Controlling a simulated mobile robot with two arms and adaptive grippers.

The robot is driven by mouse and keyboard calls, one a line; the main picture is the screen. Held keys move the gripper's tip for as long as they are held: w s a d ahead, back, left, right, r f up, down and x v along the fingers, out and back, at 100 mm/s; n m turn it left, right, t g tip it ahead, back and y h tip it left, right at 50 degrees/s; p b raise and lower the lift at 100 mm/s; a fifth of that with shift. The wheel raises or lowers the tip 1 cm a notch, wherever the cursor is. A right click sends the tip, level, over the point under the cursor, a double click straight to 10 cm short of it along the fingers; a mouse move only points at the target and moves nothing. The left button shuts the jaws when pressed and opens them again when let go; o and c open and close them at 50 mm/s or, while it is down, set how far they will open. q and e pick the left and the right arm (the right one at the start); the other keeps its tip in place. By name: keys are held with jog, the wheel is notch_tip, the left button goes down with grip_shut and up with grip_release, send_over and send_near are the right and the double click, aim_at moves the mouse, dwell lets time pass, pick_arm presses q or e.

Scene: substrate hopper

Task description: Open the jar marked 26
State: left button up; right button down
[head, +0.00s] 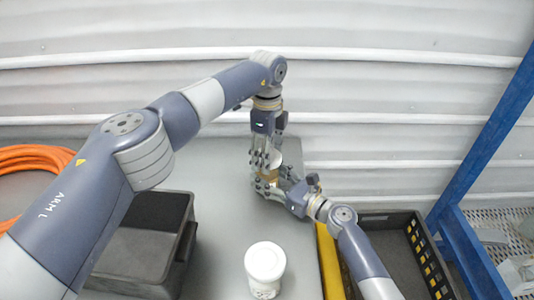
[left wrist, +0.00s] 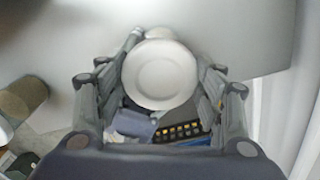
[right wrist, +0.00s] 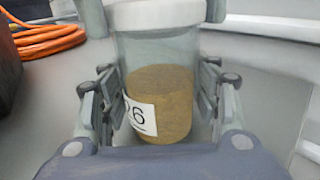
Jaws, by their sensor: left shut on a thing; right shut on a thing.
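The jar marked 26 (right wrist: 160,105) is clear, with brown contents and a white label reading 26. It is upright in the right wrist view, between my right gripper's fingers. Its white lid (right wrist: 155,14) sits on top, and shows as a round disc in the left wrist view (left wrist: 160,75). In the head view my left gripper (head: 268,157) points down from above, shut on the lid. My right gripper (head: 269,184) comes from the lower right, shut on the jar's body. The fingers hide most of the jar in the head view.
A white-lidded container (head: 265,268) stands at the table's front. A dark box (head: 140,250) is at left, with an orange hose (head: 35,155) beyond. A black crate (head: 418,240) lies right of the yellow edge (head: 328,262). The grey table (head: 218,165) is clear behind the box.

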pick_arm(q)
jog(key=n, duration=0.4)
jog(key=shift+w, duration=0.1)
jog(key=shift+r, duration=0.2)
dwell(0.4)
jog(key=shift+r, duration=0.9)
jog(key=shift+r, duration=2)
pick_arm(e)
jog(key=shift+c, duration=2.4)
grip_release()
